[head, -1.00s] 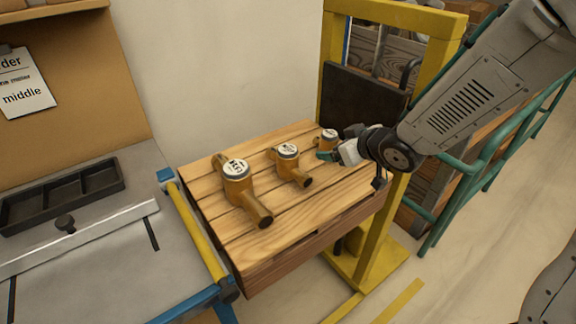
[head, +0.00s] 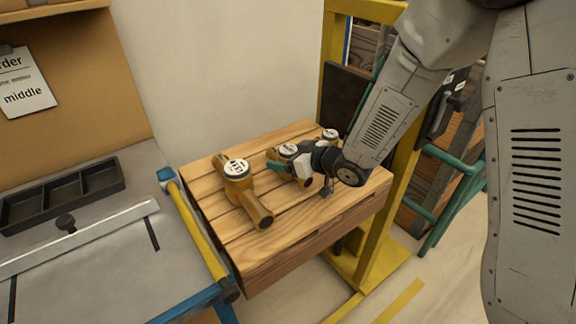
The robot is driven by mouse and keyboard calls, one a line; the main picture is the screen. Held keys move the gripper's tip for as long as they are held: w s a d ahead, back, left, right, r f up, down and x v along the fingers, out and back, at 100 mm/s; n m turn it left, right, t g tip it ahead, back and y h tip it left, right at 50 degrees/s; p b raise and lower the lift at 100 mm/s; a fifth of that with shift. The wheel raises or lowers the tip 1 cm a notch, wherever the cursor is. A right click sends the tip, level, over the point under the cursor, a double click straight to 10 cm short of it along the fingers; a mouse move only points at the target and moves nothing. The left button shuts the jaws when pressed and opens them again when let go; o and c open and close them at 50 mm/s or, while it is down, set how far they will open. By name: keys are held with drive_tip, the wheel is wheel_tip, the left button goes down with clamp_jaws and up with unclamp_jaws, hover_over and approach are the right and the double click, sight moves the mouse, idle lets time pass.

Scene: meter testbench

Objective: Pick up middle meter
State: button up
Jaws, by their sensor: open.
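Three brass-coloured meters with white dials stand in a row on a wooden slatted platform (head: 210,205). The left meter (head: 239,185) is the largest in view and fully visible. The middle meter (head: 288,151) is partly hidden behind my gripper (head: 277,166); its dial top still shows. The right meter (head: 330,136) shows only its top above my arm. My gripper, with teal fingertips, is open and at the near side of the middle meter. I cannot tell whether the fingers touch it.
A paper (head: 24,85) reading "middle" hangs on a board at the left. A grey bench holds a black divided tray (head: 65,195). A yellow post frame (head: 385,230) stands beside the platform at the right. A yellow rail (head: 197,232) runs between bench and platform.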

drive_tip(key=c, duration=1.6)
drive_tip(key=shift+r, duration=0.1)
